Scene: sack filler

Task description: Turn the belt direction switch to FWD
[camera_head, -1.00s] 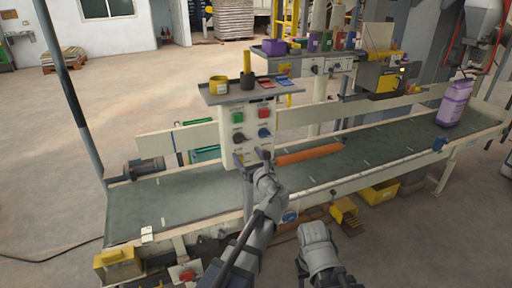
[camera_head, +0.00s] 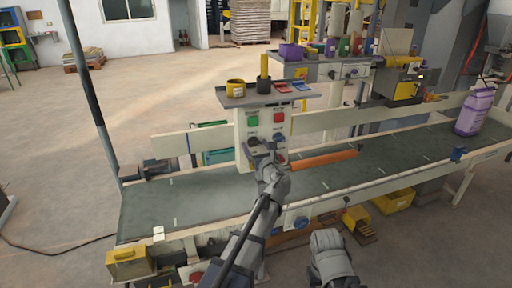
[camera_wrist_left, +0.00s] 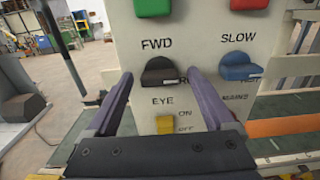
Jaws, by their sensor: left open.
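The belt direction switch (camera_wrist_left: 161,76) is a black knob on the pale panel, below the FWD label. Its white mark points right and slightly down, towards a label partly hidden by my right-hand finger. My left gripper (camera_wrist_left: 160,78) is open, one finger on each side of the knob; I cannot tell whether they touch it. In the head view my left gripper (camera_head: 262,148) is in front of the lower part of the control panel (camera_head: 241,128) and hides part of the knob.
A blue SLOW knob (camera_wrist_left: 241,72) is right of the switch. A yellow EYE switch (camera_wrist_left: 165,124) is below it. Green (camera_head: 252,120) and red (camera_head: 279,117) buttons are above. The conveyor belt (camera_head: 205,200) runs below, with an orange roller (camera_head: 322,160) to the right.

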